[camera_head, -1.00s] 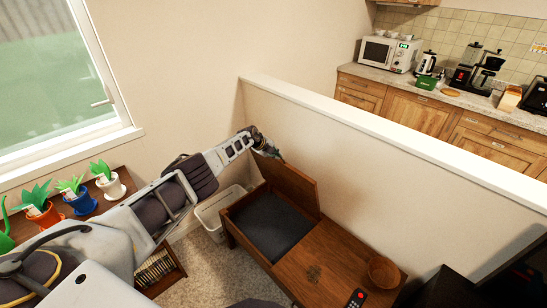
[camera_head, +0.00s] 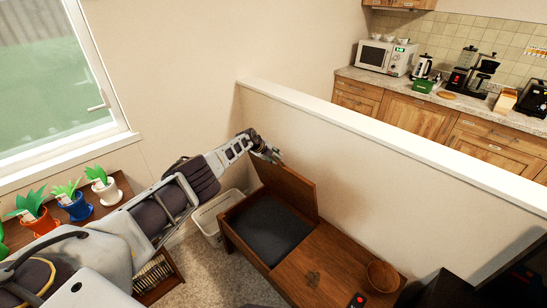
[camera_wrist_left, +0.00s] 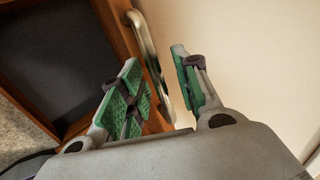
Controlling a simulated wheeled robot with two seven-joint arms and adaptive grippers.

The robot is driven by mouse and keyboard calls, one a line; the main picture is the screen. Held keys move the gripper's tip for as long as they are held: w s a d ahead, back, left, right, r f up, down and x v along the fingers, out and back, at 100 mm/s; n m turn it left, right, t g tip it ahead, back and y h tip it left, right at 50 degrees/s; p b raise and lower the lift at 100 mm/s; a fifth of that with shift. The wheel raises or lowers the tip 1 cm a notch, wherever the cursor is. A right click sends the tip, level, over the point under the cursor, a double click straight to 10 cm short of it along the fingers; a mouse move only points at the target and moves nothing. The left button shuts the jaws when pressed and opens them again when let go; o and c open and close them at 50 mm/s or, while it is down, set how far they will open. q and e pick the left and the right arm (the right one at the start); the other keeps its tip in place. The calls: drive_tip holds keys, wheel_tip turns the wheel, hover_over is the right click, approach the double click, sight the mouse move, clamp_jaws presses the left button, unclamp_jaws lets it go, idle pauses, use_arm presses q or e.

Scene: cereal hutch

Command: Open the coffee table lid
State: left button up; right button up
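The wooden coffee table (camera_head: 318,262) stands against the low wall. Its lid (camera_head: 290,188) is raised and stands tilted up at the wall side, showing the dark compartment (camera_head: 268,237) beneath. My left gripper (camera_head: 272,155) is at the upper left corner of the raised lid. In the left wrist view its green-padded fingers (camera_wrist_left: 160,92) are spread apart, with a metal handle (camera_wrist_left: 150,60) running between or just behind them; I cannot tell whether they touch it. The lid's wooden edge (camera_wrist_left: 118,32) and the dark compartment (camera_wrist_left: 55,60) also show there. My right gripper is not in view.
A wooden bowl (camera_head: 382,276) and a remote (camera_head: 358,301) sit on the fixed table top. A white bin (camera_head: 208,219) stands left of the table. Potted plants (camera_head: 75,205) line a shelf below the window. The low wall (camera_head: 350,170) borders the table behind.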

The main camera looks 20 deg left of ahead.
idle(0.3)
use_arm(q)
drive_tip(key=shift+a+r, duration=0.15)
drive_tip(key=shift+r, duration=0.05)
drive_tip(key=shift+a+r, duration=0.1)
drive_tip(key=shift+r, duration=0.1)
drive_tip(key=shift+s+a+r, duration=0.15)
drive_tip(key=shift+s+r, duration=0.05)
drive_tip(key=shift+r, duration=0.05)
drive_tip(key=shift+r, duration=0.1)
drive_tip(key=shift+s+r, duration=0.15)
drive_tip(key=shift+s, duration=0.05)
drive_tip(key=shift+s+r, duration=0.25)
drive_tip(key=shift+s, duration=0.35)
drive_tip(key=v, duration=0.9)
idle(0.4)
